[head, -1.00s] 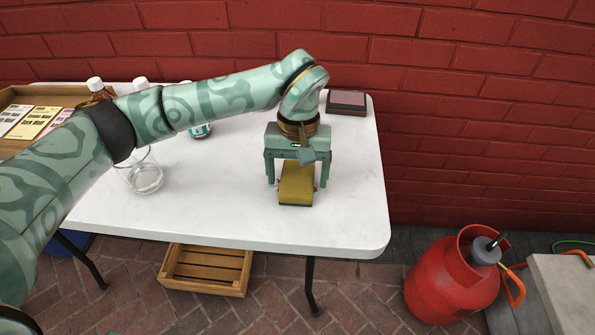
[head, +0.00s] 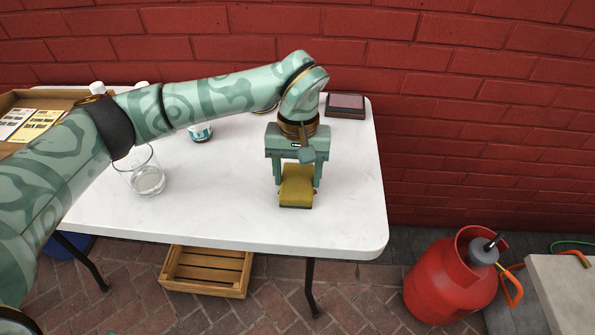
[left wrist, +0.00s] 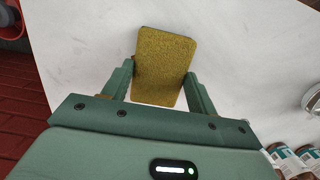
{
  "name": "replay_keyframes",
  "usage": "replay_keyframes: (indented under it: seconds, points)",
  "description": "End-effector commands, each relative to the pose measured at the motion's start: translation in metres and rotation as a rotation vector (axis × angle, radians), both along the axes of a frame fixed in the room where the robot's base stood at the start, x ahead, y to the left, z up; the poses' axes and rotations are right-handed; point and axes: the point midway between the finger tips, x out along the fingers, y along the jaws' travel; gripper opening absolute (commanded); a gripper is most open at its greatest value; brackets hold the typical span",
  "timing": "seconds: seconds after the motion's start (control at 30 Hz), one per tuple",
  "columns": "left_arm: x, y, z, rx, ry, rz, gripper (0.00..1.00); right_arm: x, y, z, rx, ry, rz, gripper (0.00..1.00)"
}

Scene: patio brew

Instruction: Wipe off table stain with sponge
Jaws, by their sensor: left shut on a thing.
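A yellow-green sponge (head: 296,192) is held between the fingers of my left gripper (head: 298,182), over the right half of the white table (head: 230,215). In the left wrist view the sponge (left wrist: 163,62) sticks out past the fingertips of the left gripper (left wrist: 162,85), which is shut on it. I cannot tell whether the sponge touches the table top. No stain shows clearly on the visible table top; the sponge and arm cover part of it. My right gripper is in neither view.
A clear glass (head: 146,176) and a small labelled jar (head: 201,132) stand left of the gripper. A dark flat box (head: 346,105) lies at the back right corner. A cardboard box (head: 50,98) is at the left end. The front right of the table is clear.

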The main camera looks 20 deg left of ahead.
Motion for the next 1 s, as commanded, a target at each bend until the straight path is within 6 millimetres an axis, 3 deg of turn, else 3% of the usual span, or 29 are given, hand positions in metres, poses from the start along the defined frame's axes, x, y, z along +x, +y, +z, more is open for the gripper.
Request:
replay_keyframes:
  seconds: [0.13,0.5,0.83,0.87,0.9,1.0]
  points:
    - [0.000,0.000,0.007,0.000,-0.003,0.000,0.41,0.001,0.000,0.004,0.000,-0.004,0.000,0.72]
    - [0.000,0.000,0.050,0.000,-0.005,0.000,0.41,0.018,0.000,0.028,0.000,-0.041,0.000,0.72]
    - [0.000,0.000,0.050,0.000,0.000,0.000,0.41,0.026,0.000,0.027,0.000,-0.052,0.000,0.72]
    - [0.000,0.000,0.050,0.000,0.000,0.000,0.50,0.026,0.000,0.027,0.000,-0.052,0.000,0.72]
    - [0.000,0.000,0.050,0.000,0.000,0.000,0.46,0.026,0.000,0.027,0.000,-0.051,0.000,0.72]
    - [0.000,0.000,0.050,0.000,0.000,0.000,0.46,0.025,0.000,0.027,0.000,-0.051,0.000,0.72]
